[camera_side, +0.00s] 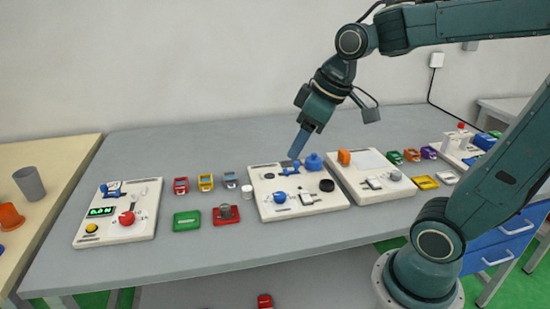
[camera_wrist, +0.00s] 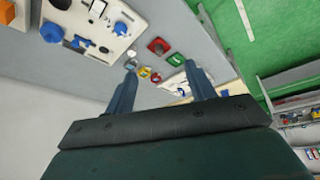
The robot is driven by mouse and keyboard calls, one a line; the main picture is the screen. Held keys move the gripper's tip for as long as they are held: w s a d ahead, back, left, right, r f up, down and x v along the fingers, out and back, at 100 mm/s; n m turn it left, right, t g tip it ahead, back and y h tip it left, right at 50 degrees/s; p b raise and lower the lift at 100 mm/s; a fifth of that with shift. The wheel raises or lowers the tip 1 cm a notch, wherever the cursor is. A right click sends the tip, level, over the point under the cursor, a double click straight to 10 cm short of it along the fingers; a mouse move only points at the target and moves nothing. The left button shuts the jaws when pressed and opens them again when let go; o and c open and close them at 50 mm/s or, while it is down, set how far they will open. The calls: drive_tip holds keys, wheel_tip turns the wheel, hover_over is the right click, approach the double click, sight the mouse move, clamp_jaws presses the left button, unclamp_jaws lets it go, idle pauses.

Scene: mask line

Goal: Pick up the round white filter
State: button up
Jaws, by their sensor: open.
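A small round white piece, which looks like the filter (camera_side: 248,191), stands on the grey table just left of the middle white board (camera_side: 275,212). A small white shape beside the board's edge in the wrist view (camera_wrist: 131,54) looks like the same piece. My gripper (camera_side: 292,156) is above the back of the middle board, up and to the right of the filter, with its fingers pointing down. In the wrist view its two fingers (camera_wrist: 160,68) are apart with nothing held between them.
Red, yellow and blue-grey toy-like blocks (camera_side: 206,182) stand left of the filter. A green tray (camera_side: 187,221) and a red tray (camera_side: 226,215) with a grey round part lie in front of them. The middle board carries blue knobs and a black ring (camera_side: 327,185).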

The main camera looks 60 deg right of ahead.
drive_tip(key=w+d+f+n, duration=0.1)
drive_tip(key=w+d+f, duration=0.15)
drive_tip(key=w, duration=0.25)
drive_tip(key=w+d+f+n, duration=0.1)
drive_tip(key=w+d+f, duration=0.15)
drive_tip(key=w, duration=0.25)
drive_tip(key=n+g+y, duration=0.1)
drive_tip(key=n+y, duration=0.1)
approach(247, 188)
drive_tip(key=shift+x, duration=1.2)
drive_tip(key=shift+f, duration=0.6)
drive_tip(key=shift+x, duration=2.6)
drive_tip(key=shift+w+a+r, duration=0.1)
drive_tip(key=shift+w, duration=0.05)
drive_tip(key=c, duration=1)
